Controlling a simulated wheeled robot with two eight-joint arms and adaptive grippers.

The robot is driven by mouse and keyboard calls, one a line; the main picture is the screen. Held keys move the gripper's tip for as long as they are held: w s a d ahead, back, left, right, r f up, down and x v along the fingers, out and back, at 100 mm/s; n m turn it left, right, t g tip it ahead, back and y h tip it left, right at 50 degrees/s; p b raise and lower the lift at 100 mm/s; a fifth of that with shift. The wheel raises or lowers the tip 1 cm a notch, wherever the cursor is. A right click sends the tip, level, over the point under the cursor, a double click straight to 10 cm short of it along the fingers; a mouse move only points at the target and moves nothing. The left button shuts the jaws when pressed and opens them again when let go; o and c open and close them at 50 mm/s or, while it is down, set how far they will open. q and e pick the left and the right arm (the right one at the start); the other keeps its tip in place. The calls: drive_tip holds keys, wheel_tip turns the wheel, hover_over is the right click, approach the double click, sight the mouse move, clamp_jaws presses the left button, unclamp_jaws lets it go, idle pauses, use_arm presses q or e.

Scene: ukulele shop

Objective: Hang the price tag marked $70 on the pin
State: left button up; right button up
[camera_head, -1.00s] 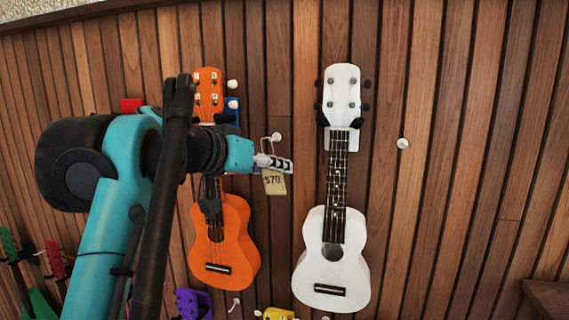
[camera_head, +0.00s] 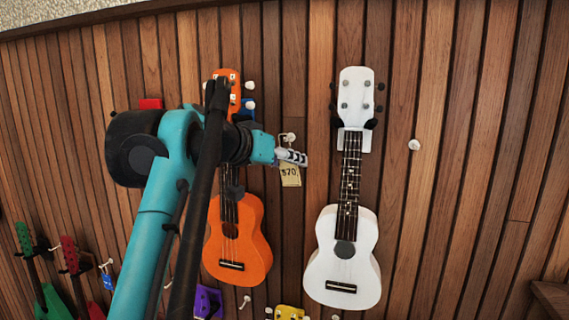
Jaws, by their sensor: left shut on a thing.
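My left gripper (camera_head: 291,157) is in front of the wall between the orange and white ukuleles. It is shut on a small tan price tag marked $70 (camera_head: 290,174), which hangs upright below the fingers. The tag's thin white loop rises above the fingers. A white round-headed pin (camera_head: 290,138) on the wall shows just above the gripper. The loop overlaps this pin in the picture; I cannot tell whether it is around the pin or in front of it. My right gripper is not in view.
An orange ukulele (camera_head: 238,240) hangs behind my left arm, and a white ukulele (camera_head: 343,255) hangs close to the tag's right. Another white pin (camera_head: 414,145) sits farther right. Smaller coloured ukuleles hang at the lower left. The right-hand wall is mostly clear.

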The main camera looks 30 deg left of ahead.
use_arm(q)
drive_tip(key=shift+w+a+f, duration=0.15)
drive_tip(key=shift+w+f, duration=0.05)
drive_tip(key=shift+w, duration=0.35)
drive_tip(key=shift+w+a+f, duration=0.1)
drive_tip(key=shift+w+f, duration=0.05)
drive_tip(key=shift+w, duration=0.35)
drive_tip(key=shift+w+a+f, duration=0.15)
drive_tip(key=shift+w+f, duration=0.05)
drive_tip(key=shift+w, duration=0.35)
drive_tip(key=o, duration=0.9)
drive_tip(key=shift+c, duration=0.2)
drive_tip(key=shift+s, duration=0.1)
